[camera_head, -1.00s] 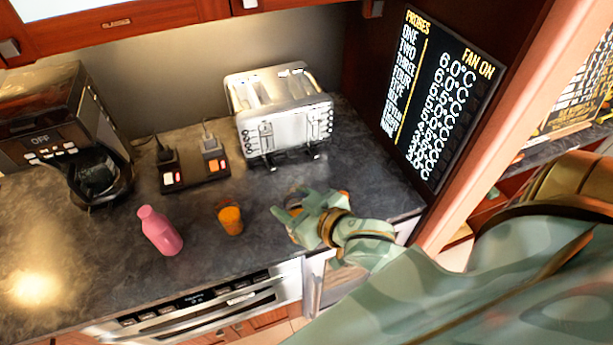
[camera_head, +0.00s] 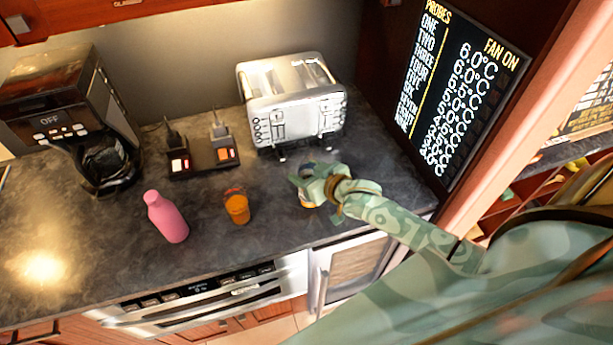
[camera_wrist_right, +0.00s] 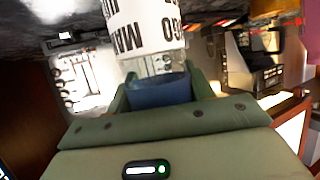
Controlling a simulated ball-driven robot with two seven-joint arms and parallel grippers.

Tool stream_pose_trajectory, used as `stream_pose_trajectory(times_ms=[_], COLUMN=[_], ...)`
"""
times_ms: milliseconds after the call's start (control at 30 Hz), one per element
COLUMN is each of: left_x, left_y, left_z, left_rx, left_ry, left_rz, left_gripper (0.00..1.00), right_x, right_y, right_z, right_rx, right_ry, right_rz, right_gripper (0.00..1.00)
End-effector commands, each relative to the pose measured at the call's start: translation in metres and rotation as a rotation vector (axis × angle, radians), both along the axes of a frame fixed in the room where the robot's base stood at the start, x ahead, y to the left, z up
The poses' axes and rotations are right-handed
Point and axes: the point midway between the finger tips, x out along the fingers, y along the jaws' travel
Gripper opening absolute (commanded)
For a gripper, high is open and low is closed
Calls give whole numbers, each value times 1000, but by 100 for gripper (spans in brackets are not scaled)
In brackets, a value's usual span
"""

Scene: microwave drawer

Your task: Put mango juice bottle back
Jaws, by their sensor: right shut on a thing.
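The mango juice bottle (camera_wrist_right: 146,28) shows in the right wrist view as a white label with dark letters upside down and a clear part below it. My right gripper (camera_wrist_right: 158,86) is shut on it. In the head view my right gripper (camera_head: 312,183) is over the right part of the counter, in front of the toaster. Only a small orange and white bit of the bottle (camera_head: 307,203) shows under the fingers there. I cannot tell whether it touches the counter. My left gripper is not in view.
On the dark counter (camera_head: 270,240) stand a pink bottle (camera_head: 167,217), an orange cup-like item (camera_head: 237,207), a toaster (camera_head: 292,102), a power strip (camera_head: 204,160) and a coffee maker (camera_head: 75,125). A glass-fronted door (camera_head: 352,268) is below the counter. A display panel (camera_head: 462,90) is at right.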

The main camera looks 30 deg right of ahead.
Motion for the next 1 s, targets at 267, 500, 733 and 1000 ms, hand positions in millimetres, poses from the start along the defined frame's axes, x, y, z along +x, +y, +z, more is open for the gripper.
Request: stream_pose_trajectory(times_ms=[267, 500, 733, 1000], left_x=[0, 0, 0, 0], left_y=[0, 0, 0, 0], left_z=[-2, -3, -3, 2], left_rx=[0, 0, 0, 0], left_ry=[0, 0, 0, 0], left_rz=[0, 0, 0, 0], left_gripper=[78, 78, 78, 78], right_x=[0, 0, 0, -19], right_y=[0, 0, 0, -3], right_z=[-12, -14, -14, -4], right_rx=[-1, 0, 0, 0], right_ry=[-2, -1, -1, 0], right_rz=[-1, -1, -1, 0], right_gripper=[19, 66, 74, 74])
